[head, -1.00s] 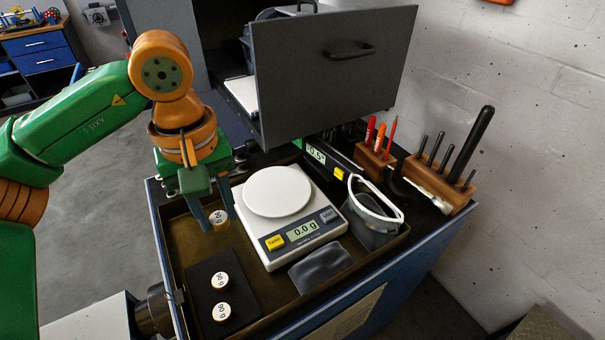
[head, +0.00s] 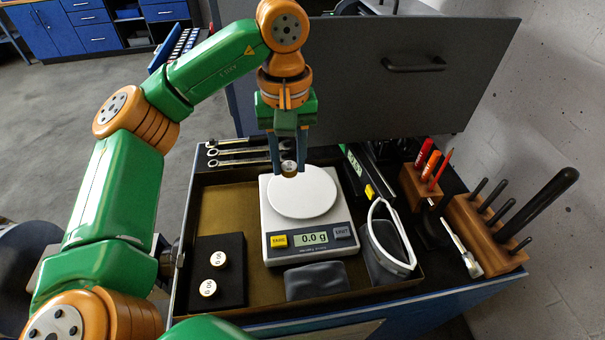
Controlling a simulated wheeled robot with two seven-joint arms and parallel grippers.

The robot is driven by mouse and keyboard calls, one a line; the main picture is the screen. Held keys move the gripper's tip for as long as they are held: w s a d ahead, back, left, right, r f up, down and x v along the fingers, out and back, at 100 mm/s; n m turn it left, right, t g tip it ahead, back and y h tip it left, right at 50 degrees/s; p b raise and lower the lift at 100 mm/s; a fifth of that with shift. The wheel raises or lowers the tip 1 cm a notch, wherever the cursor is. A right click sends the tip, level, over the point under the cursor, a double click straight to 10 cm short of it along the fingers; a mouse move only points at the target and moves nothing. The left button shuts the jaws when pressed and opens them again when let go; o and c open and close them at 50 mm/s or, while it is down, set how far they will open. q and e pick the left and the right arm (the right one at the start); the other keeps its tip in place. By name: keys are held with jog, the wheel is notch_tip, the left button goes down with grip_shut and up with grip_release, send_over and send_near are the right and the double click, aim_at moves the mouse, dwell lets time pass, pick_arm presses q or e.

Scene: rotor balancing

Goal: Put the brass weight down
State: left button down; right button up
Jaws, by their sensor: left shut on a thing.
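My left gripper (head: 289,170) is shut on a small brass weight (head: 289,167) with a pale top. It holds the weight over the back edge of the round white pan (head: 302,192) of the scale (head: 308,240). The scale's display reads 0.0 g. A small gap between weight and pan is hard to judge. Two more brass weights, one at the back (head: 219,260) and one in front (head: 208,288), stand on a black pad (head: 233,274) left of the scale. My right gripper is not in view.
The scale stands in a brown tray (head: 225,208) with bare floor at its left. Wooden tool holders (head: 484,236) stand at the right. Wrenches (head: 238,153) lie at the back left.

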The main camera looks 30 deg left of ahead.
pick_arm(q)
send_over(302, 189)
notch_tip(302, 189, down, 5)
jog(key=shift+s+d+p, duration=0.1)
jog(key=shift+s+p, duration=0.05)
jog(key=shift+p, duration=0.15)
notch_tip(302, 189, down, 3)
jog(key=shift+f+p, duration=0.1)
jog(key=shift+p, duration=0.3)
jog(key=shift+f, duration=0.25)
jog(key=shift+f, duration=0.15)
jog(key=shift+f+b, duration=0.15)
jog(key=shift+b, duration=0.15)
jog(key=c, duration=0.5)
grip_release()
jog(key=shift+c, duration=0.2)
jog(key=shift+r, duration=0.25)
